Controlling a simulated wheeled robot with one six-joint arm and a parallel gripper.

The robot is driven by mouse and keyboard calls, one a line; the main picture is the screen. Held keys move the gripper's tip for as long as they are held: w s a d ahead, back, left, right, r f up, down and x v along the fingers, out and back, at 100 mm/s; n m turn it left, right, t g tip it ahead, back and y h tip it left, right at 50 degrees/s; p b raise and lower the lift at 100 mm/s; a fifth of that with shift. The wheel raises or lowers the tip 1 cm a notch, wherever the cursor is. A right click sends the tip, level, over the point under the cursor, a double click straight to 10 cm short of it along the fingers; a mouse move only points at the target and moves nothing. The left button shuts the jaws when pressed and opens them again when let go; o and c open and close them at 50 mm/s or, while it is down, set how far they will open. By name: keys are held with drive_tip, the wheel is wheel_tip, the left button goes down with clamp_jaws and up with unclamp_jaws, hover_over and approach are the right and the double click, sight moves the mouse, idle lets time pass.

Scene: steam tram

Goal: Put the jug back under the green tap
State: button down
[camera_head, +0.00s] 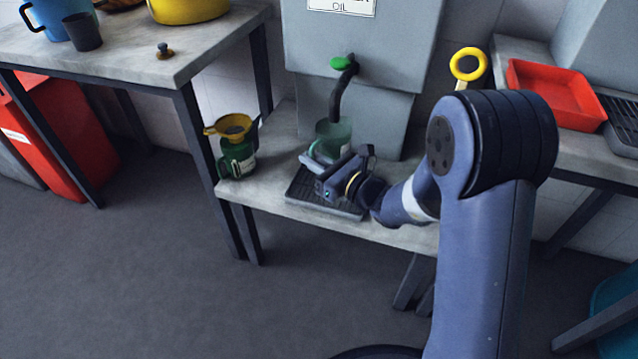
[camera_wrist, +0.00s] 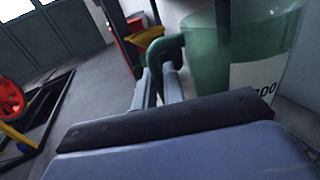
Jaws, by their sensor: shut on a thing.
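The jug (camera_head: 334,134) is translucent green and stands upright at the back of the black drip tray (camera_head: 300,183), beneath the dark spout. The green tap (camera_head: 341,63) is on the grey oil tank above it. My gripper (camera_head: 318,160) is shut on the jug's handle, at the jug's near left side. In the wrist view, the fingers (camera_wrist: 160,82) close around the green handle, and the jug (camera_wrist: 258,50) shows a white label ending in "00". Whether the jug's base touches the tray is hidden by my gripper.
A green can with a yellow funnel (camera_head: 236,150) stands left of the tray on the same bench. A red tray (camera_head: 553,92) and a yellow ring (camera_head: 468,64) are to the right. The bench front left of the drip tray is clear.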

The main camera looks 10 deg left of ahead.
wheel_tip(320, 180, down, 6)
drive_tip(key=shift+r+b, duration=0.1)
drive_tip(key=shift+b, duration=0.95)
drive_tip(key=shift+f, duration=0.2)
drive_tip(key=c, duration=1.5)
unclamp_jaws()
drive_tip(key=shift+r, duration=0.15)
drive_tip(key=p+v, duration=0.2)
drive_tip(key=v, duration=1)
drive_tip(key=shift+p, duration=0.35)
